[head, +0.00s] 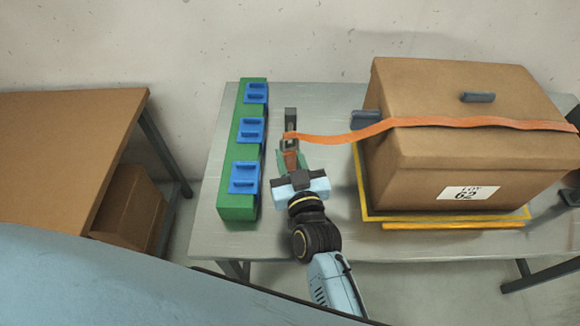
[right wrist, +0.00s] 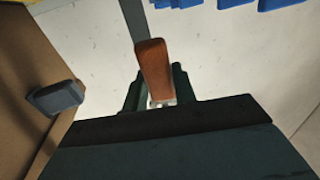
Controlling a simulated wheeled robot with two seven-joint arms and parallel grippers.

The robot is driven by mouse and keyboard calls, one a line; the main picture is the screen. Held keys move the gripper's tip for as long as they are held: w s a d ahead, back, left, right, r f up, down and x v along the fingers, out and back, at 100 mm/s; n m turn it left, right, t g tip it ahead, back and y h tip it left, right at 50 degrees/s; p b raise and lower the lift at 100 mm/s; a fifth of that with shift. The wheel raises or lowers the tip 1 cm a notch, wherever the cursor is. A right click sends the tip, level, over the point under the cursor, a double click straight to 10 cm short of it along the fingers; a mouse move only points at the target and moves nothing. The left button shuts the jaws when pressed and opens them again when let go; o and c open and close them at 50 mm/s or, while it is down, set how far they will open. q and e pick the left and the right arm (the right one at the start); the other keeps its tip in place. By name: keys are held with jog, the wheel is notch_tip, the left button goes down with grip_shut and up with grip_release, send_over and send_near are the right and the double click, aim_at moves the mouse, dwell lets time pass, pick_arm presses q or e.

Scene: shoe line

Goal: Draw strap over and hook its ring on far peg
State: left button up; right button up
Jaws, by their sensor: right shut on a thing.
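A brown cardboard box (head: 440,150) labelled LOT 62 stands on the table. An orange strap (head: 345,137) runs across its lid from the right edge and hangs out past its left side. My right gripper (head: 291,160) is shut on the brown-orange strap end (right wrist: 154,68), left of the box. A grey piece with a square opening (head: 289,143) shows just beyond the jaws; I cannot tell whether it is the ring. A grey peg (head: 366,119) sticks out of the box's left side and also shows in the right wrist view (right wrist: 55,97).
A green rack (head: 237,205) with blue holders (head: 244,177) stands left of my gripper. A yellow frame (head: 455,225) lies under the box. A grey handle (head: 478,97) sits on the lid. Bare grey tabletop (head: 335,215) lies between gripper and box. Another table (head: 60,150) stands left.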

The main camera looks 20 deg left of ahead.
jog(key=shift+w+a+f+b, duration=0.1)
jog(key=shift+w+a+b, duration=0.15)
jog(key=shift+w, duration=0.45)
jog(key=shift+w+a+b, duration=0.15)
jog(key=shift+w+b, duration=0.05)
jog(key=shift+w, duration=0.45)
jog(key=shift+w+f+b, duration=0.15)
jog(key=shift+w+b, duration=0.05)
jog(key=shift+b, duration=0.25)
jog(key=shift+d, duration=0.1)
pick_arm(q)
jog(key=shift+s+a+f, duration=0.3)
jog(key=shift+a+f, duration=0.55)
jog(key=shift+a, duration=0.05)
jog(key=shift+d, duration=0.25)
